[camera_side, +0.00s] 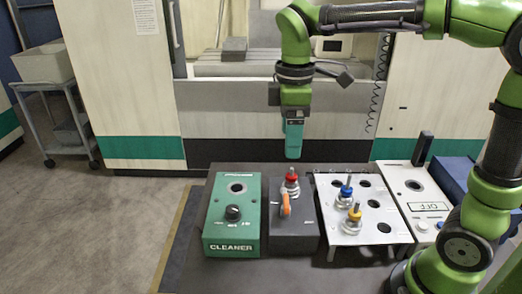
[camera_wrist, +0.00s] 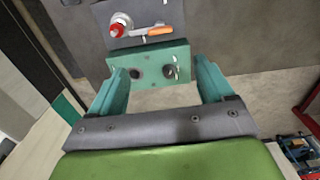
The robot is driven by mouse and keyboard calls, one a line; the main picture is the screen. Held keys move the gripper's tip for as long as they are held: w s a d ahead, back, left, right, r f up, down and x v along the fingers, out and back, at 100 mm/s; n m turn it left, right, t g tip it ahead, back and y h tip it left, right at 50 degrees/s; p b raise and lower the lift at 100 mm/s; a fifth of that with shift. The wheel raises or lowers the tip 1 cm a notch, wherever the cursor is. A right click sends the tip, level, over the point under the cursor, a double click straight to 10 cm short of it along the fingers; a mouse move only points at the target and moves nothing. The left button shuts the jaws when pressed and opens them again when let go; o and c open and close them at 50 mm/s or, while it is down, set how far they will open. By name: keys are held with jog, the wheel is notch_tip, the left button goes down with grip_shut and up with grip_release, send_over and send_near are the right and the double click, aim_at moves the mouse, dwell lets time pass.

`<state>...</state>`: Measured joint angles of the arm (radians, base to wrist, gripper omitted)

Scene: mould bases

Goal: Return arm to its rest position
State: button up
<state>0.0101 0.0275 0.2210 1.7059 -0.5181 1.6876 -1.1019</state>
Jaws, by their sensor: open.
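My gripper (camera_side: 293,150) hangs pointing down above the back of the table, behind the row of boxes, and touches none of them. In the wrist view my gripper (camera_wrist: 160,85) shows two teal fingers spread apart with nothing between them. The green CLEANER box (camera_side: 222,222) stands at the left of the row. It also shows beyond the fingers in the wrist view (camera_wrist: 150,60). The dark box (camera_side: 292,232) beside it carries a red-topped part (camera_side: 291,182) and an orange lever (camera_side: 285,204).
A machine (camera_side: 130,90) stands behind the table. A grey cart (camera_side: 50,90) stands at far left.

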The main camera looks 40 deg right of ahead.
jog(key=shift+r, duration=0.2)
jog(key=s+d+f+m+t+y, duration=0.1)
jog(key=s+d+m+t, duration=0.1)
jog(key=s+m, duration=0.3)
jog(key=s+d+f+m+t+y, duration=0.1)
jog(key=s+f+m+t, duration=0.1)
jog(key=s+m+t, duration=0.3)
jog(key=m, duration=0.3)
jog(key=shift+s+d, duration=0.2)
jog(key=shift+d, duration=0.2)
jog(key=shift+f, duration=0.1)
jog(key=shift+c, duration=0.3)
